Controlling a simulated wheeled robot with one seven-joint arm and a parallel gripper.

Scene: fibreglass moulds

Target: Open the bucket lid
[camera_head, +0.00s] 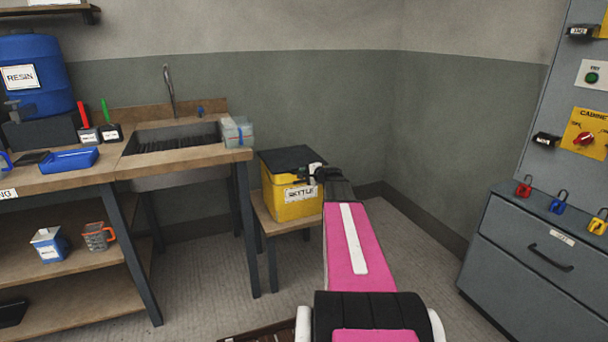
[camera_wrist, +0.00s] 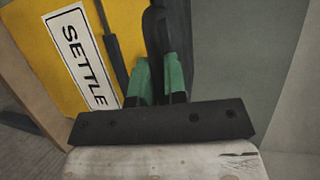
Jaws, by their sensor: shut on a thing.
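The yellow bucket (camera_head: 290,202) with a SETTLE label stands on a low wooden stand in the head view. Its dark flat lid (camera_head: 288,158) lies across the top and looks closed. My gripper (camera_head: 315,172) is at the lid's right front edge. In the wrist view the yellow bucket wall (camera_wrist: 35,55) and its label fill the left side. The green-padded fingers of my gripper (camera_wrist: 158,75) are close together around a dark part at the lid's edge, which they largely hide. I cannot make out the exact shape of the held part.
The low wooden stand (camera_head: 257,222) is beside the sink bench (camera_head: 185,158). A clear container (camera_head: 237,132) sits on the bench corner near the bucket. Walls close off the back. A grey drawer cabinet (camera_head: 530,255) stands at right, with open floor before it.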

